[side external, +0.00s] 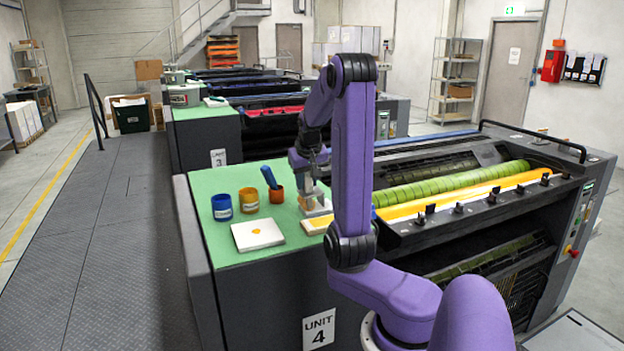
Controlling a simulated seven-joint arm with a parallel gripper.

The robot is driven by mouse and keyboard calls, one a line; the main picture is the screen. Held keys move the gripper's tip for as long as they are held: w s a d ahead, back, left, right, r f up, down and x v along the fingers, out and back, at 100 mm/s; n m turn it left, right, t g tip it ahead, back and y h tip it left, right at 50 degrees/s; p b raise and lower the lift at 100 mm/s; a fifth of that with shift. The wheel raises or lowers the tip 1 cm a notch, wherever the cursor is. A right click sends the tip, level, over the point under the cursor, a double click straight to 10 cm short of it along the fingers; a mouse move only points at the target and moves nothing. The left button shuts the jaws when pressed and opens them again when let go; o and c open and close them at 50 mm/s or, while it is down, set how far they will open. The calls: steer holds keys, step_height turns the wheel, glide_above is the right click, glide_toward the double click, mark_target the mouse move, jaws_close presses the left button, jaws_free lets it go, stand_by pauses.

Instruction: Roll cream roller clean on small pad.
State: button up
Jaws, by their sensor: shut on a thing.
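My gripper (311,182) points down over the right part of the green top of unit 4. It is shut on what looks like the cream roller (313,196), a small pale tan piece just below the fingers. Fine detail there is too small to tell. A small pale pad (316,210) lies right under the roller; I cannot tell whether they touch. A second flat pad, yellowish (315,226), lies in front of it, its right end hidden behind my arm.
A blue ink pot (222,207), a yellow ink pot (249,200) and a terracotta cup (276,195) holding a blue-handled tool stand left of my gripper on the green top (215,244). The press with its green roller (455,184) and yellow ink strip (450,200) lies to the right.

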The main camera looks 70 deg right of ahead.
steer(key=shift+s+d, duration=1.1)
steer(key=shift+s, duration=0.15)
steer(key=shift+s+d+f, duration=0.1)
steer(key=shift+s+d, duration=1.05)
steer(key=shift+s, duration=0.15)
step_height(320, 180, up, 6)
step_height(320, 180, up, 5)
glide_above(318, 189)
steer(key=s+d, duration=0.2)
steer(key=w+a+n, duration=0.3)
steer(key=w+a, duration=0.9)
steer(key=a, duration=0.4)
steer(key=w+a+n+t+y, duration=0.1)
steer(key=w+a, duration=0.1)
steer(key=a, duration=0.8)
steer(key=w+a+n+t+y, duration=0.1)
steer(key=w+a+n, duration=0.15)
steer(key=a, duration=0.85)
step_height(318, 189, down, 11)
steer(key=shift+f+m, duration=0.2)
steer(key=shift+m, duration=0.15)
